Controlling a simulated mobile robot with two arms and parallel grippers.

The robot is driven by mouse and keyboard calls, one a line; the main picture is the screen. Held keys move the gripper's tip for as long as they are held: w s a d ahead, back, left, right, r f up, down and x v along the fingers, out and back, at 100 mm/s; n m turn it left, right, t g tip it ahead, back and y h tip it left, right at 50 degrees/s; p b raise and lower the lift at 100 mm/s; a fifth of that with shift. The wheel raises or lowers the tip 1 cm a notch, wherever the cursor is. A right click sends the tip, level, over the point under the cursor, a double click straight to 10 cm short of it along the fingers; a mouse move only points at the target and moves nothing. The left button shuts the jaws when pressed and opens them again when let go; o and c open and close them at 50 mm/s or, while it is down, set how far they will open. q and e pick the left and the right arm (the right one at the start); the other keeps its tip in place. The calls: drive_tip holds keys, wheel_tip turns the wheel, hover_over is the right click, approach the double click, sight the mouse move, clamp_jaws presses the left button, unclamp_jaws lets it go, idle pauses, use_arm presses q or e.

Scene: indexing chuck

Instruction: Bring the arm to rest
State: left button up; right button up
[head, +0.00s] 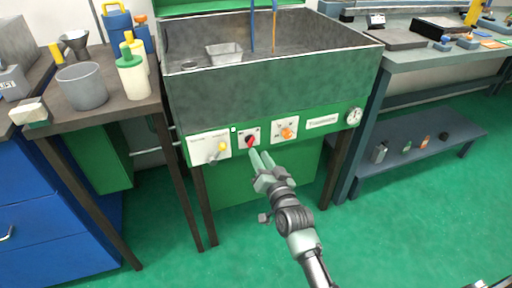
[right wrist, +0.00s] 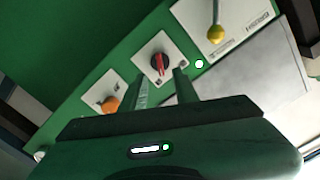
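My right arm reaches up from the bottom of the head view to the front panel of a grey-and-green machine (head: 262,90). Its gripper (head: 261,158) is just in front of the red knob (head: 250,141) on a white plate. In the right wrist view the two fingers (right wrist: 162,88) are apart with nothing between them, and the red knob (right wrist: 158,62) shows just beyond their tips. I cannot tell whether a finger touches it. My left gripper is not in view.
A yellow-tipped lever (head: 222,146) and an orange knob (head: 287,133) flank the red knob. A dial gauge (head: 354,117) sits at the panel's right end. A side table (head: 110,107) with a grey pot stands left, a workbench (head: 430,55) right. Green floor is clear in front.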

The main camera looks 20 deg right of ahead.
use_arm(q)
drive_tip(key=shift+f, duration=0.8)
use_arm(e)
drive_tip(key=s, duration=0.2)
drive_tip(key=shift+s, duration=0.3)
